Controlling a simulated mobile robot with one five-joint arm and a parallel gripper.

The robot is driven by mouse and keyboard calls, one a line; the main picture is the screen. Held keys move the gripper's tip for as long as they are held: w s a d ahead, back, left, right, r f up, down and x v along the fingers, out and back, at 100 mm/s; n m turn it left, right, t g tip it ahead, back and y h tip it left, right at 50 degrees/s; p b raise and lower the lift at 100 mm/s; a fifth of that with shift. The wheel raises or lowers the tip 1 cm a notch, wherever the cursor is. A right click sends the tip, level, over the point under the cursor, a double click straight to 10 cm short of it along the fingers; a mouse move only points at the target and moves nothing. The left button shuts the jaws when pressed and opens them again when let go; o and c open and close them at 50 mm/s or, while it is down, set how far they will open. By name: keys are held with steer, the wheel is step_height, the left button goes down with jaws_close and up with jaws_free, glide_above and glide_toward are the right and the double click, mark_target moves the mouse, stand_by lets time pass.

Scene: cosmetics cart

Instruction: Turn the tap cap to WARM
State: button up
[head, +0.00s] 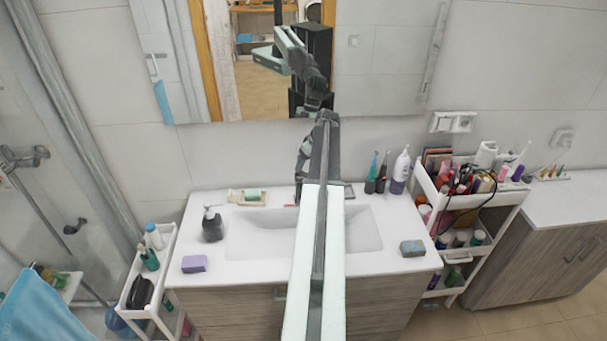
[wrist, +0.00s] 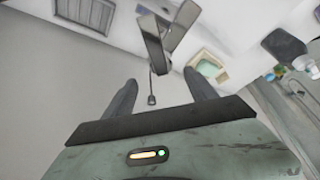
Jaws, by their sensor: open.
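The dark grey tap (wrist: 152,42) shows in the wrist view, upper middle, just beyond the gap between my fingertips. It has a flat, blocky top and a side arm pointing up right. A small dark piece hangs below it between my fingers. Any WARM mark on the cap is too small to read. My gripper (wrist: 163,86) is open and empty, its two dark fingers apart, and does not visibly touch the tap. In the head view my gripper is at the back of the sink (head: 375,238), mostly hidden by my arm, which also covers the tap.
A dark soap dispenser (head: 212,226) and purple sponge (head: 194,264) stand left of the basin. A small tray (head: 232,197) lies behind it. Bottles and brushes (head: 371,175) stand back right, and a grey sponge (head: 412,248) front right. A loaded white cart (head: 515,196) is at right.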

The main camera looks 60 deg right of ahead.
mark_target(302, 172)
steer(key=b+x, duration=0.6)
steer(key=x, duration=0.1)
steer(key=shift+w+f+b, duration=0.15)
steer(key=shift+f+b, duration=0.2)
steer(key=shift+r, duration=0.1)
